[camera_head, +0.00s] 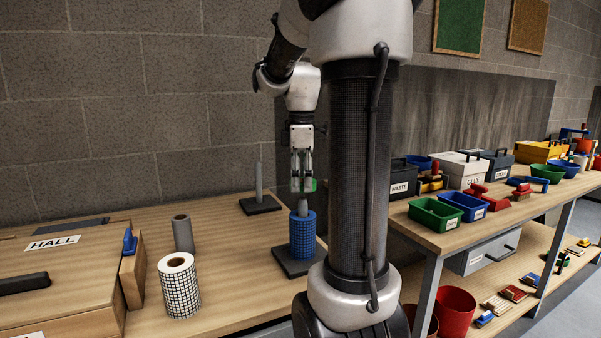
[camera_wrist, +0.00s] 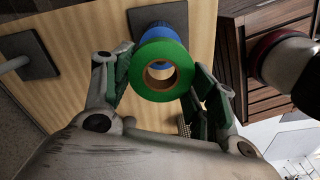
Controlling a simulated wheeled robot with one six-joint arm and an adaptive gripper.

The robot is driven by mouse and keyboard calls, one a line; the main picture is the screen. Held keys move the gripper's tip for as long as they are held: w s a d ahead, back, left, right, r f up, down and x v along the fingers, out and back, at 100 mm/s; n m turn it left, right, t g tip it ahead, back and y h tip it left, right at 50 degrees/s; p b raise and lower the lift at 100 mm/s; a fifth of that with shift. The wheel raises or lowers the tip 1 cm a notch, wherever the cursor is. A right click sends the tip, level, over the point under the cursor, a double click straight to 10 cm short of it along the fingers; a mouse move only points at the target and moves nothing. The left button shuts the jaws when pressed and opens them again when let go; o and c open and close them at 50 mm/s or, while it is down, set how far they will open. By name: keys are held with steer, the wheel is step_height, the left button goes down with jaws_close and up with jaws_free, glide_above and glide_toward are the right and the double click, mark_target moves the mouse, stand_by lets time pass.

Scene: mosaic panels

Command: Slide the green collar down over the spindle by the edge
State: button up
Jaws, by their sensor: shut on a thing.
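My gripper (camera_head: 302,182) is shut on the green collar (camera_head: 311,185), which is held in the air over the spindle by the edge (camera_head: 303,208). In the head view the collar is mostly hidden behind the fingers. The spindle's grey tip shows above a blue gridded collar (camera_head: 303,238) around it. A gap remains between tip and green collar. In the wrist view the green collar (camera_wrist: 163,47) sits between the fingers (camera_wrist: 160,80), its brown-lined hole facing the camera. The blue collar (camera_wrist: 160,14) lies beyond it, partly hidden. Exact centring cannot be told.
A bare spindle (camera_head: 259,182) on a dark base stands behind. A white gridded roll (camera_head: 180,288) and a grey cylinder (camera_head: 183,233) stand left, near a wooden case (camera_head: 60,275) labelled HALL. Bins and toolboxes fill the right bench. My column hides part of the middle.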

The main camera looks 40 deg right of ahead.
mark_target(301, 202)
steer(key=shift+f, duration=3.45)
steer(key=o, duration=1.1)
step_height(301, 202, up, 12)
